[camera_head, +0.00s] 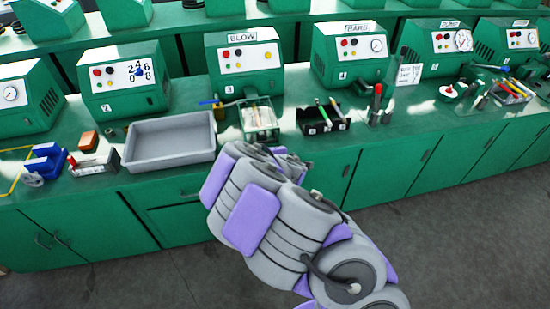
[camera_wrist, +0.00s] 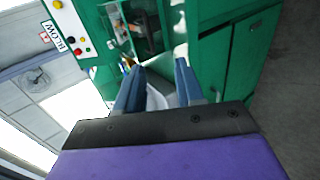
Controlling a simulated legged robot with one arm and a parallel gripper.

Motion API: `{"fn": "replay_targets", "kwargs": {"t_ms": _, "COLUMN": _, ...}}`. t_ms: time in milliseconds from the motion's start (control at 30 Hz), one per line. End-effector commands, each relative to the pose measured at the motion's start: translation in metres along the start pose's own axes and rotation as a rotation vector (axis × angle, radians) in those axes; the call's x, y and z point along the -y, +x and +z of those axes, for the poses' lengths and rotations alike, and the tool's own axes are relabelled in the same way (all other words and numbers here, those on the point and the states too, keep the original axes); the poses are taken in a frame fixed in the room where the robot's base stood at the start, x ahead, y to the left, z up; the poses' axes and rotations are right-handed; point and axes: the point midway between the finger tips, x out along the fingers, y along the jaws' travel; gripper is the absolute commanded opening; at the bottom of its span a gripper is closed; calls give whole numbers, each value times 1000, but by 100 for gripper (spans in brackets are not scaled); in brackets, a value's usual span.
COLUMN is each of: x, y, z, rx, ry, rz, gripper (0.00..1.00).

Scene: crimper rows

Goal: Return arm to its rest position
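My arm (camera_head: 290,215), grey with purple pads, reaches from the lower right of the head view toward the front edge of the green bench (camera_head: 330,155). Its far end is in front of the bench, below the BLOW machine (camera_head: 246,65). My gripper is hidden behind the arm in the head view. In the wrist view my gripper (camera_wrist: 158,66) shows two blue fingers standing apart. A pale grey surface shows between them, and I cannot tell what it is. I see nothing clearly held. The wrist picture is tilted, with the BLOW machine (camera_wrist: 75,30) at upper left.
A grey tray (camera_head: 170,142), a clear box (camera_head: 259,120) and a black bin (camera_head: 323,120) with tools stand along the bench front. More machines line the bench. Grey floor (camera_head: 450,240) is open at lower right.

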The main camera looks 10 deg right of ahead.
Motion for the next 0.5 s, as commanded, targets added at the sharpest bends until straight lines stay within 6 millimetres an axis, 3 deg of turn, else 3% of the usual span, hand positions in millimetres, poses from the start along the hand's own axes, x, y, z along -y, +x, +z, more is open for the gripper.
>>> {"fn": "replay_targets", "kwargs": {"t_ms": 500, "x": -2, "y": -2, "z": 3, "rx": 9, "ry": 7, "rz": 1, "gripper": 38}}
